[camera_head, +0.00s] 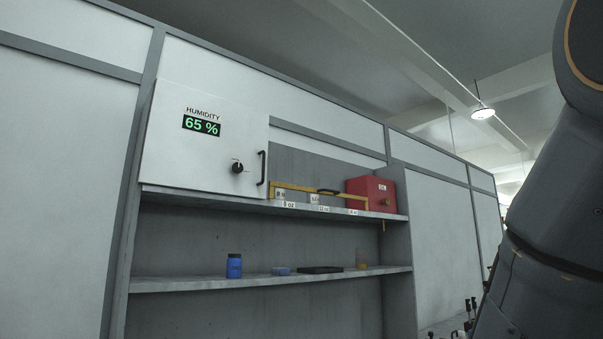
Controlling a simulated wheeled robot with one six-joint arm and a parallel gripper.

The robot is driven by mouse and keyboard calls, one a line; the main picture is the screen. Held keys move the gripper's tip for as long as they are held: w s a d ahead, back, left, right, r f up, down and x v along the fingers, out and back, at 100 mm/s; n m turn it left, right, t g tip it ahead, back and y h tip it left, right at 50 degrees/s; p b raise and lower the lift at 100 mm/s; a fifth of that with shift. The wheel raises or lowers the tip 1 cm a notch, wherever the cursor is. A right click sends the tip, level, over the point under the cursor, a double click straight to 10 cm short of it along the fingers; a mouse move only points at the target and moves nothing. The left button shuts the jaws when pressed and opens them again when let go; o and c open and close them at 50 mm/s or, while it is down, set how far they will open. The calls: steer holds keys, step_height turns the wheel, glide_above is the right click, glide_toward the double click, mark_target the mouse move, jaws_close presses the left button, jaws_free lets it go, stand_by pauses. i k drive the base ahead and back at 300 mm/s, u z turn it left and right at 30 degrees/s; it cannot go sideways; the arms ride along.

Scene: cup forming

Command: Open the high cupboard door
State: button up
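The high cupboard (165,140) is a white box on the upper shelf at the left, with its door facing me. The door looks shut. A black upright bar handle (261,168) is at the door's right edge. A black round knob (238,167) is just left of the handle. A green "HUMIDITY 65 %" display (202,126) is on the door's upper part. My arm fills the right edge of the view, well apart from the cupboard. My gripper is out of view.
A red box (371,192) stands at the upper shelf's right end, beside a yellow frame (292,187) with a dark handle.

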mark_target(194, 138)
steer(key=i, duration=1.1)
steer(key=u, duration=0.85)
